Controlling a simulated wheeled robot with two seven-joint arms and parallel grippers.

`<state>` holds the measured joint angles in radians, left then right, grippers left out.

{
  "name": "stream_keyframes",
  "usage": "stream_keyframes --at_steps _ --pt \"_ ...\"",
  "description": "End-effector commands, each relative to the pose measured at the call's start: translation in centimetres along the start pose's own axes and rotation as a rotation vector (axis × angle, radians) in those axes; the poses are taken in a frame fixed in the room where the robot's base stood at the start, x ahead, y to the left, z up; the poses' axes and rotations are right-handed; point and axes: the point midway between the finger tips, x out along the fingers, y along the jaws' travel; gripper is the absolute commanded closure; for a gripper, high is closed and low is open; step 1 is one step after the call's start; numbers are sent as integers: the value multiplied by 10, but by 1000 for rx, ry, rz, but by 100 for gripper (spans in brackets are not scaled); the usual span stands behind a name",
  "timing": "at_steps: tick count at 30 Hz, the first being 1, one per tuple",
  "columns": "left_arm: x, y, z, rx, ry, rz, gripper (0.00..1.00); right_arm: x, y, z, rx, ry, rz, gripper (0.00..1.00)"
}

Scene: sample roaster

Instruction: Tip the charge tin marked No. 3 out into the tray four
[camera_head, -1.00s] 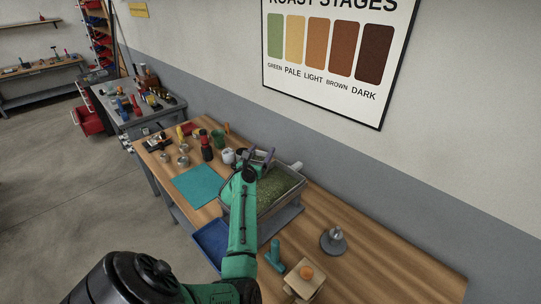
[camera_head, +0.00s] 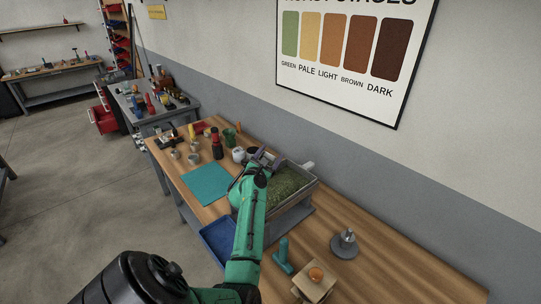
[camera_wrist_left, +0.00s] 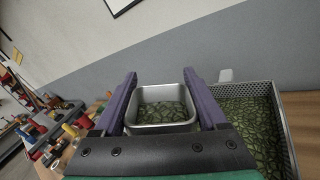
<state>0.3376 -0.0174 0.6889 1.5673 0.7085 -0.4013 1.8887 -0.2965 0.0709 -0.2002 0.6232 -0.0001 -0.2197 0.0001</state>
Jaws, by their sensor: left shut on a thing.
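My left gripper (camera_head: 263,158) is over the far left end of the roaster tray (camera_wrist_left: 276,123) on the wooden bench. In the left wrist view its two purple fingers (camera_wrist_left: 162,88) are shut on a square metal tin (camera_wrist_left: 161,127). The tin has green beans inside and its open top shows; it looks about upright. No number shows on it. The tray, with perforated metal walls, holds a bed of green beans, also seen in the head view (camera_head: 316,184). It lies just right of the tin. In the head view the arm mostly hides the tin. My right gripper is not in view.
A teal mat (camera_head: 206,184) and a blue tray (camera_head: 217,240) lie left of the roaster. Several jars and a red-and-black bottle (camera_head: 217,146) stand behind the mat. A teal-handled tool (camera_head: 283,257), a round metal piece (camera_head: 344,244) and a wooden block (camera_head: 313,286) are at the front right.

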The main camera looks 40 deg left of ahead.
Motion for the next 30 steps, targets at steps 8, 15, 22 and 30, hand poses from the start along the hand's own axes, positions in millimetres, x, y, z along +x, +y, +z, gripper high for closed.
stream_keyframes --at_steps 8,15,22,30 --pt "0 -11 -16 388 0 -2 92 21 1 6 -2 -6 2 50" --pt "0 -24 -29 786 0 0 92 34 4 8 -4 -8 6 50" --pt "0 -38 -42 1135 0 0 92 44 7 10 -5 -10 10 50" --pt "0 -53 -44 1603 -1 1 92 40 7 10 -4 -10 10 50"
